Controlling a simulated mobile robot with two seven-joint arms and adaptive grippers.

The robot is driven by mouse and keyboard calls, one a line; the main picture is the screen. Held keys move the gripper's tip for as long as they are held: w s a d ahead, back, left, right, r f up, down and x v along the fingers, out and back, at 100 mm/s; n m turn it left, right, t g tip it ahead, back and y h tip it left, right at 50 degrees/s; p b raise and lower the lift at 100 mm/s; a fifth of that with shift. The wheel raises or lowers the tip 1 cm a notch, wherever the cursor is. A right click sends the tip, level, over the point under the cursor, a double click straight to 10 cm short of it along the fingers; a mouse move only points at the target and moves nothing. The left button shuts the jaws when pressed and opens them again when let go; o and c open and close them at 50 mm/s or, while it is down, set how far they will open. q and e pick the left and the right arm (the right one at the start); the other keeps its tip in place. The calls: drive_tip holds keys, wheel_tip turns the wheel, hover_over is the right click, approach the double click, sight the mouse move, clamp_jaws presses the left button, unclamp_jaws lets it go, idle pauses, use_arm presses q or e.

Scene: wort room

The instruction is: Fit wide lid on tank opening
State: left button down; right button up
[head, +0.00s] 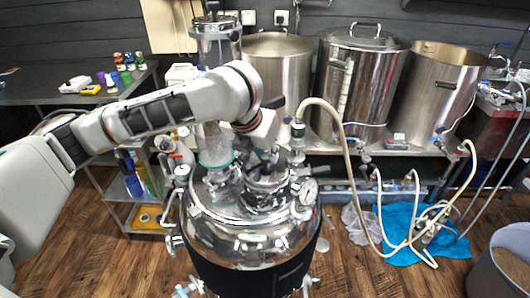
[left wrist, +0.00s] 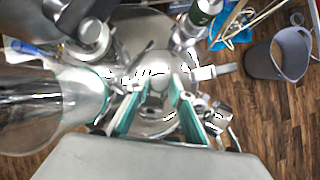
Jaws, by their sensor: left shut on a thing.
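The shiny steel tank (head: 245,238) stands upright at the centre, with several fittings and a gauge on its domed top. My left arm comes in from the left and reaches down over it. My left gripper (head: 262,162) is just above the tank top, shut on the wide lid (head: 268,183), a round steel piece at the opening. In the left wrist view, the teal-edged fingers of my gripper (left wrist: 158,112) close around the middle of the lid (left wrist: 157,84). The opening's rim is mostly hidden, so I cannot tell whether the lid is seated. My right gripper is not in view.
A tall clear glass column (head: 213,145) rises from the tank close to my left gripper. A beige hose (head: 345,135) arches up from the fitting on the tank's right. Large steel kettles (head: 362,80) stand behind. A grey bin (head: 500,272) is at lower right.

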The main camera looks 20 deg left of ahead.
sight(266, 156)
use_arm(q)
drive_tip(key=shift+f, duration=0.4)
drive_tip(key=c, duration=2.1)
unclamp_jaws()
drive_tip(key=shift+v, duration=2.1)
drive_tip(key=v, duration=0.6)
drive_tip(key=shift+s+r, duration=0.2)
drive_tip(key=shift+r, duration=0.15)
